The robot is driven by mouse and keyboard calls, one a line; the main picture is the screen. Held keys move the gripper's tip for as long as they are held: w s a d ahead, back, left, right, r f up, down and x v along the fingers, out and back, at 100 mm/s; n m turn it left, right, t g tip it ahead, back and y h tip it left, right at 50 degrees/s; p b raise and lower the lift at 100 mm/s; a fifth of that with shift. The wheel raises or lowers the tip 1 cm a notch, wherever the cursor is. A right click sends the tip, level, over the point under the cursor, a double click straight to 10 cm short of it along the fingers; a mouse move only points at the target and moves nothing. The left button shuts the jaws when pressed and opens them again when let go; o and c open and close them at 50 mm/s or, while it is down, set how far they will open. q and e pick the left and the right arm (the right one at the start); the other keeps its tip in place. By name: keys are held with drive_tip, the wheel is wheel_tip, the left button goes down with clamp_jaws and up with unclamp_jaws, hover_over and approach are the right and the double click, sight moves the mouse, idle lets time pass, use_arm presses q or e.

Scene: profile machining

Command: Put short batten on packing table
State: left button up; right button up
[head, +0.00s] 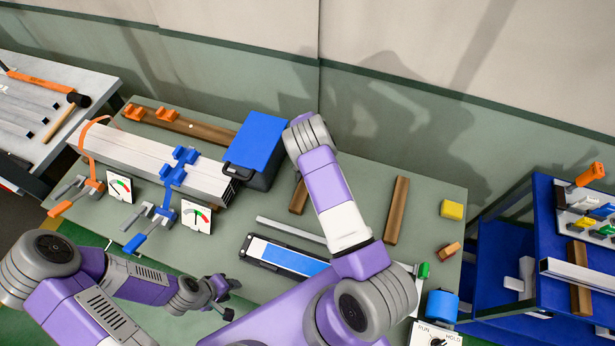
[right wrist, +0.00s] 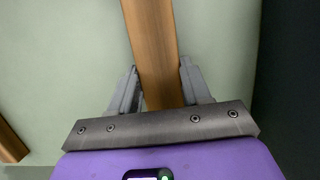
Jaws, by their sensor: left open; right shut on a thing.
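A short brown wooden batten (head: 299,196) shows beside the blue-lidded box on the green table (head: 350,184), partly hidden by my right arm. In the right wrist view my right gripper (right wrist: 158,84) is shut on a wooden batten (right wrist: 150,40), one finger on each side; it appears to be this one. In the head view the right gripper is hidden behind its arm. I cannot tell whether the batten is lifted. A second batten (head: 397,210) lies to the right. My left gripper (head: 228,298) is open and empty near the green table's front. Which surface is the packing table is unclear.
The blue-lidded box (head: 257,140) stands close left of the held batten. Clamped metal profiles (head: 150,163) and gauges fill the left side. A grey table (head: 60,75) stands left, a blue rack (head: 530,215) right.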

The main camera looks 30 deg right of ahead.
drive_tip(key=o, duration=1.2)
drive_tip(key=shift+c, duration=0.2)
drive_tip(key=v, duration=1.2)
drive_tip(key=shift+r, duration=0.15)
